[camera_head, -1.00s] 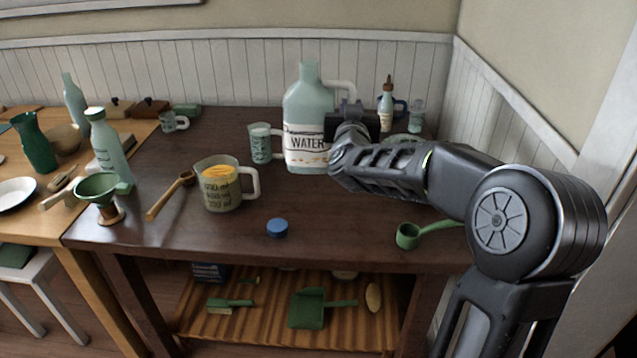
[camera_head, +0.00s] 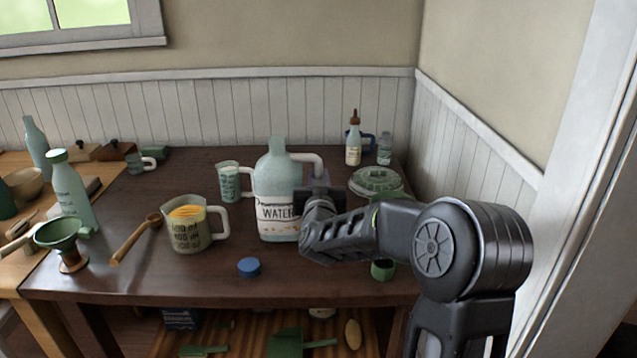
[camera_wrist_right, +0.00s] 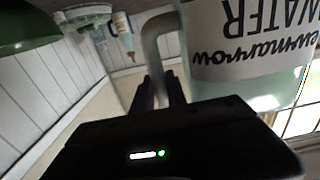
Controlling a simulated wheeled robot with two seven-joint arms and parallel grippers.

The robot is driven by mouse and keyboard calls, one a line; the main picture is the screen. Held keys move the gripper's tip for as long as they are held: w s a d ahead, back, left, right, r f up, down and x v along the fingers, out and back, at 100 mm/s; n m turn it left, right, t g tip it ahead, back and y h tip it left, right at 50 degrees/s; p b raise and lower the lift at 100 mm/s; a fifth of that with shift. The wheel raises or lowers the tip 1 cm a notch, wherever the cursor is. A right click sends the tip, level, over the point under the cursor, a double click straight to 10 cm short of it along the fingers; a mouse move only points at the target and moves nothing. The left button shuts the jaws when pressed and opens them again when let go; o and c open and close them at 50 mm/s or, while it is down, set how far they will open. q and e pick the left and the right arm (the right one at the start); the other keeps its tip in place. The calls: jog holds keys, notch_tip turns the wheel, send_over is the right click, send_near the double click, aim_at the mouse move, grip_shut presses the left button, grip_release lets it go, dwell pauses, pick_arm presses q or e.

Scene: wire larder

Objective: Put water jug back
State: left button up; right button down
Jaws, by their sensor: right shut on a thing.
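The water jug (camera_head: 275,185) is a pale green bottle with a white WATER label and a white handle. It is upright at the middle of the dark table in the head view; I cannot tell whether its base touches the tabletop. My right gripper (camera_head: 312,192) is at the jug's right side, shut on its handle. In the right wrist view the jug (camera_wrist_right: 235,85) fills the upper right, and the fingers (camera_wrist_right: 160,92) close on the pale handle (camera_wrist_right: 158,38). A blue cap (camera_head: 249,267) lies on the table in front of the jug. My left gripper is not in view.
A measuring cup of yellow contents (camera_head: 190,230) and a smaller cup (camera_head: 231,182) stand left of the jug. A green scoop (camera_head: 382,270) is partly hidden by my arm. The wall bounds the right.

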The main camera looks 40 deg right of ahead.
jog(key=shift+f, duration=0.15)
jog(key=shift+f, duration=0.2)
jog(key=c, duration=1.3)
grip_release()
jog(key=shift+c, duration=0.2)
jog(key=shift+r, duration=0.1)
jog(key=shift+r, duration=0.1)
jog(key=v, duration=1.2)
